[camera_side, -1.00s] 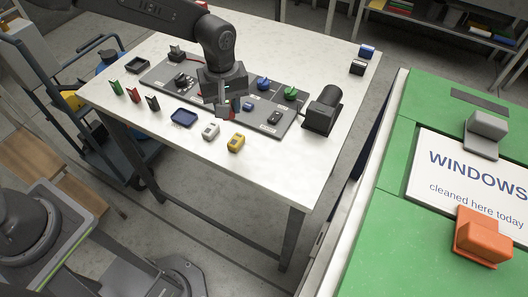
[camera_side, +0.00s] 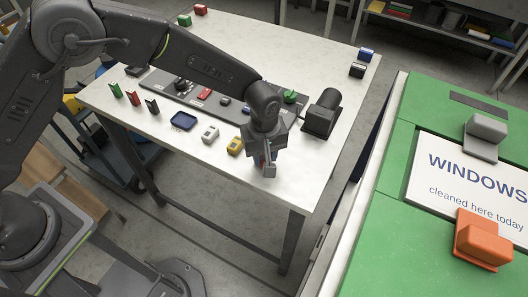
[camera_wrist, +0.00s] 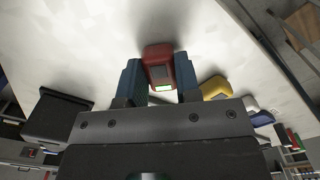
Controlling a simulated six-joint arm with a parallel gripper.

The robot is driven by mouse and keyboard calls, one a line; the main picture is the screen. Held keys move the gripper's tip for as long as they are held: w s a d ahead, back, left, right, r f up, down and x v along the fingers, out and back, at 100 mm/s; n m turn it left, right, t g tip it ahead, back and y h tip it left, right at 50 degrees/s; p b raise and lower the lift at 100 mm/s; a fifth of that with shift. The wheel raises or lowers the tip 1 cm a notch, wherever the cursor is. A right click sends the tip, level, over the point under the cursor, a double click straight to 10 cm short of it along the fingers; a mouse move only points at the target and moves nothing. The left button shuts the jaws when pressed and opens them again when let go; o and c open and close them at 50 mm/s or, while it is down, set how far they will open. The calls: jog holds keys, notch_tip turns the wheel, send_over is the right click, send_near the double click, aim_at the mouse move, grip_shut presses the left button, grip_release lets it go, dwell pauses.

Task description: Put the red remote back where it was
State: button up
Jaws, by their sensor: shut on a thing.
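My gripper (camera_side: 266,165) is over the near right part of the white table, right of the yellow device (camera_side: 235,146). In the wrist view its fingers (camera_wrist: 160,82) are shut on a red handheld thing with a small lit screen (camera_wrist: 158,60), which I take to be the red remote. In the side view it is mostly hidden by the fingers. Whether it touches the table I cannot tell. Another red thing (camera_side: 204,93) lies on the dark board (camera_side: 160,84); it is too small to identify.
A black holder with a cylinder (camera_side: 322,114) stands right of my gripper. The table front (camera_side: 290,185) is clear.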

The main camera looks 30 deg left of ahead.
aim_at(264, 156)
jog(key=o, duration=1)
jog(key=shift+f, duration=0.1)
notch_tip(264, 156, up, 12)
jog(key=shift+r, duration=0.2)
